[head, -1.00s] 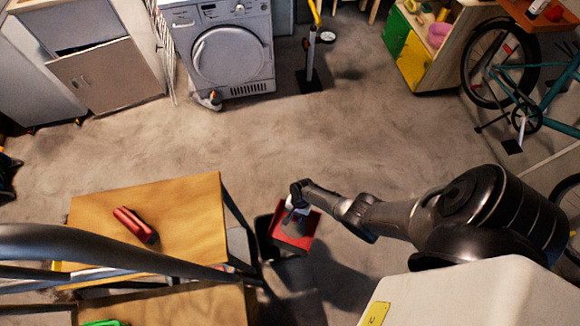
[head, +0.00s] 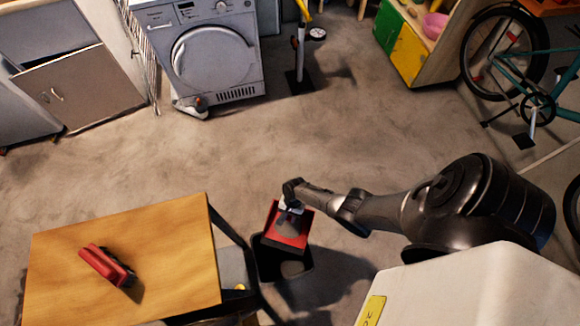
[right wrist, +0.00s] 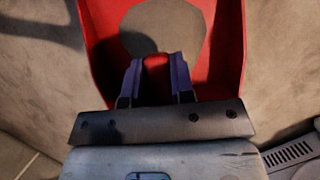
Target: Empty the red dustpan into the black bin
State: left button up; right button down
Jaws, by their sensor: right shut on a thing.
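The red dustpan (head: 299,236) is in my right gripper (head: 290,207), above the far part of the open black bin (head: 268,268). The pan looks tilted, with its front edge toward the bin's opening. In the right wrist view, the fingers of the right gripper (right wrist: 155,80) are shut on the red handle of the dustpan (right wrist: 232,50). A grey patch of dirt (right wrist: 165,30) shows on the pan. A lighter grey patch shows in the bin's opening; I cannot tell whether it is dirt. My left gripper is out of view.
A wooden table (head: 160,225) stands left of the bin, with a red brush-like object (head: 105,265) on it. A white surface with a yellow label (head: 371,311) is at the lower right. The floor toward the washing machine (head: 213,58) is open.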

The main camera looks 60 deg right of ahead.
aim_at(289, 225)
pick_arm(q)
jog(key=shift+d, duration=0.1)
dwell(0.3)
